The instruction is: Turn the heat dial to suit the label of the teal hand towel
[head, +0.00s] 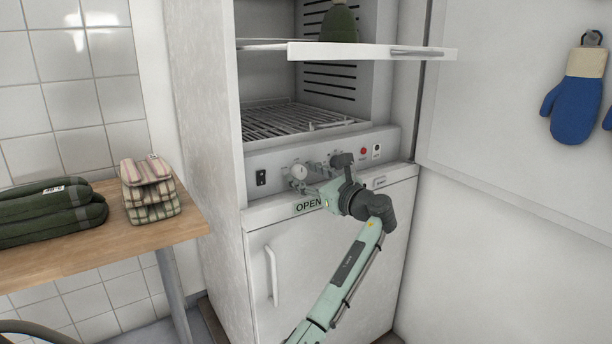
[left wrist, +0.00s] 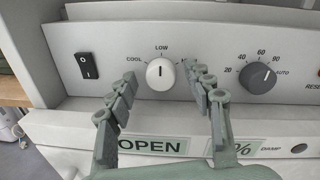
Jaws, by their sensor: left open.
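The white heat dial (left wrist: 160,73) is on the grey panel, its dark mark pointing up at LOW; COOL is at its left, and the right-hand label is mostly hidden by a finger. In the head view the dial (head: 298,171) is just beyond the fingers. My left gripper (head: 310,176) is open; in the left wrist view its fingers (left wrist: 163,76) stand either side of the dial, no clear contact. No towel looks clearly teal. Dark green folded towels (head: 45,215) on the table bear a white label (head: 52,189), too small to read. My right gripper is out of view.
A second, grey dial (left wrist: 257,78) points at AUTO, right of the fingers. A rocker switch (left wrist: 87,65) is at left. A white shelf or flap (head: 360,51) juts out above the panel. A blue mitt (head: 578,95) hangs right.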

